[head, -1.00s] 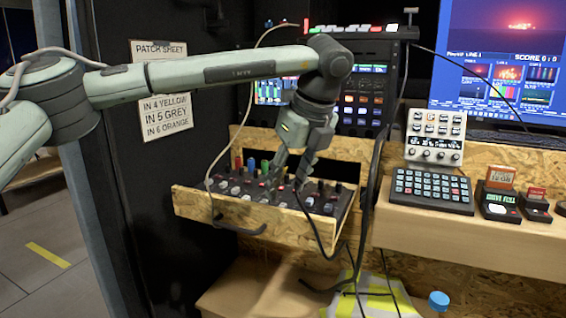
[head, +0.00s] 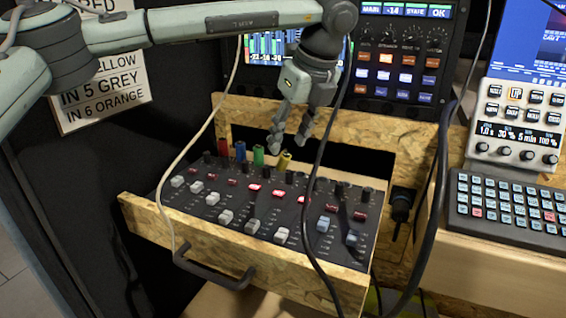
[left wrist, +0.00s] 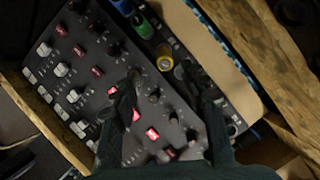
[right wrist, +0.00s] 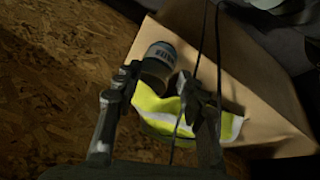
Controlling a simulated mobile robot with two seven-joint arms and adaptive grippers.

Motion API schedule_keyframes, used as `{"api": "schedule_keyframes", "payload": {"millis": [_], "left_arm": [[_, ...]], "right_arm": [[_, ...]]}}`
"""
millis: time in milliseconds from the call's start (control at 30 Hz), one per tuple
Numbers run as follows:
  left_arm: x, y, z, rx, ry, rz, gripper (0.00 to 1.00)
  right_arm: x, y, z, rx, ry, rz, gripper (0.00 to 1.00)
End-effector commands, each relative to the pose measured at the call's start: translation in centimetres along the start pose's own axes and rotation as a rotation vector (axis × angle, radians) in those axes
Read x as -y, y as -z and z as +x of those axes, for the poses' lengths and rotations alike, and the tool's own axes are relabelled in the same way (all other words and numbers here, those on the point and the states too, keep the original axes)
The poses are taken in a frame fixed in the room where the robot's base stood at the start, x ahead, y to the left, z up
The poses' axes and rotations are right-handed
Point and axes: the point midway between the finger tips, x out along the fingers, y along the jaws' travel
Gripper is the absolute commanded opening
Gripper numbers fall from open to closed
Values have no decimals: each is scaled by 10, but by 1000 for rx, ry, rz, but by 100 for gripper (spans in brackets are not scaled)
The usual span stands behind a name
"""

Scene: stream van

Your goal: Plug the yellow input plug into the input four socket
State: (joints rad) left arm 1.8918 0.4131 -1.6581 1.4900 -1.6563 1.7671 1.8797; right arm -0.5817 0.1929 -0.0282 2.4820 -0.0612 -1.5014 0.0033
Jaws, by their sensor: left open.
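The yellow plug (head: 284,160) stands upright at the rear edge of the mixer, right of the green plug (head: 258,155). In the left wrist view the yellow plug (left wrist: 164,62) sits in the rear row, just beyond the fingertips. I cannot tell how deep it sits, and its socket's label is unreadable. My left gripper (head: 288,143) is open and empty above the yellow plug, with its fingers apart on either side. It also shows in the left wrist view (left wrist: 160,76). My right gripper (right wrist: 158,78) is open and empty, away from the mixer.
The mixer (head: 240,205) lies in a pulled-out wooden drawer (head: 160,222). Blue (head: 240,151) and red (head: 223,146) plugs stand left of green. A black cable (head: 309,195) crosses the mixer's front.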

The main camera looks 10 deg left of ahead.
Motion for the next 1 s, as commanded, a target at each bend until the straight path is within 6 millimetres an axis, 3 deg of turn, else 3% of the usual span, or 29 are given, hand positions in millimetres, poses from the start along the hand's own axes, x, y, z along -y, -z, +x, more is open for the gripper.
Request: {"api": "schedule_keyframes", "payload": {"millis": [233, 333, 600, 933, 1000], "left_arm": [[6, 1, 30, -1, -3, 0, 44], [6, 1, 46, -1, -1, -1, 44], [6, 0, 50, -1, 1, 0, 44], [6, 0, 50, -1, 0, 0, 3], [6, 0, 50, -1, 0, 0, 0]], "right_arm": [[-4, -9, -2, 40, -9, 3, 40], [2, 4, 1, -18, 4, -1, 40], [4, 10, 1, -42, 9, -3, 40], [4, 10, 1, -42, 8, -3, 40], [4, 10, 1, -42, 8, -3, 40]]}}
